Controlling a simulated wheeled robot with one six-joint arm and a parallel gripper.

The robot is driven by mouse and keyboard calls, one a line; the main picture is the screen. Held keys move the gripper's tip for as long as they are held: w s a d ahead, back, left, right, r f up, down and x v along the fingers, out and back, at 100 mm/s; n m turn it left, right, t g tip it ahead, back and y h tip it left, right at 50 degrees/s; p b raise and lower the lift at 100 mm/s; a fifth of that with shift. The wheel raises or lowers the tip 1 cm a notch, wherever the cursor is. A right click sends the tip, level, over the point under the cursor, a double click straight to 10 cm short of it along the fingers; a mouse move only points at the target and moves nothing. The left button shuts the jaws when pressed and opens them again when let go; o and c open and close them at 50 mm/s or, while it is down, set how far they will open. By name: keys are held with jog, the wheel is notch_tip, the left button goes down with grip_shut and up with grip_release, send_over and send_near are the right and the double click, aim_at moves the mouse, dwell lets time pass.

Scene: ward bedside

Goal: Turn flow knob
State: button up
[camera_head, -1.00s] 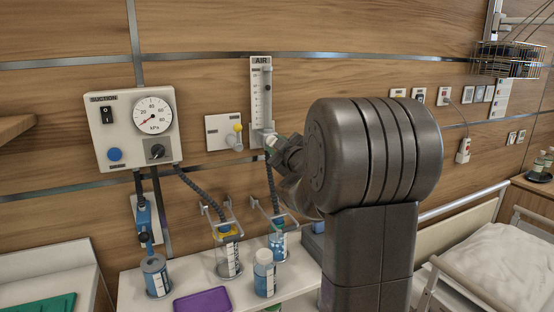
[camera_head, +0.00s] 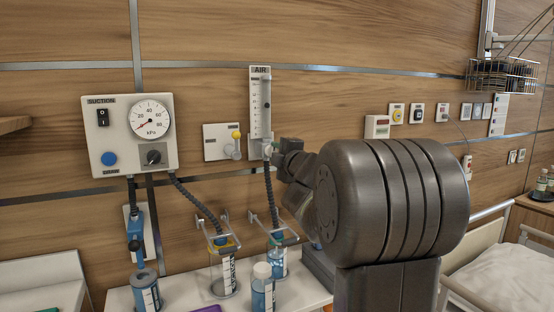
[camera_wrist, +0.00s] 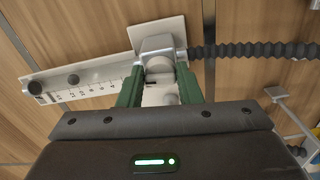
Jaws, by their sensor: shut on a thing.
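The AIR flowmeter (camera_head: 261,95) is an upright white panel with a scale and a clear tube on the wood wall, in the middle of the head view. Its scale panel (camera_wrist: 82,84) lies to the left in the wrist view. The pale flow knob (camera_wrist: 161,94) sits below the grey valve block (camera_wrist: 157,46). My gripper (camera_wrist: 160,90) has its green fingers on both sides of the knob, shut on it. In the head view my gripper (camera_head: 274,148) is at the flowmeter's lower end, where the knob is mostly hidden by it.
A suction unit (camera_head: 130,134) with a gauge hangs at left. A small wall plate (camera_head: 217,134) with a yellow knob is beside the flowmeter. A ribbed hose (camera_head: 270,195) hangs below it. Jars (camera_head: 222,272) and a bottle (camera_head: 262,290) stand beneath. A bed (camera_head: 500,272) is at right.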

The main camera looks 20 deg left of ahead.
dwell(0.4)
jog(key=o, duration=1)
jog(key=shift+c, duration=0.2)
jog(key=v, duration=1.3)
jog(key=shift+s+d, duration=0.25)
jog(key=shift+d, duration=0.1)
jog(key=x, duration=1.4)
jog(key=shift+s+d, duration=0.1)
jog(key=shift+s, duration=0.05)
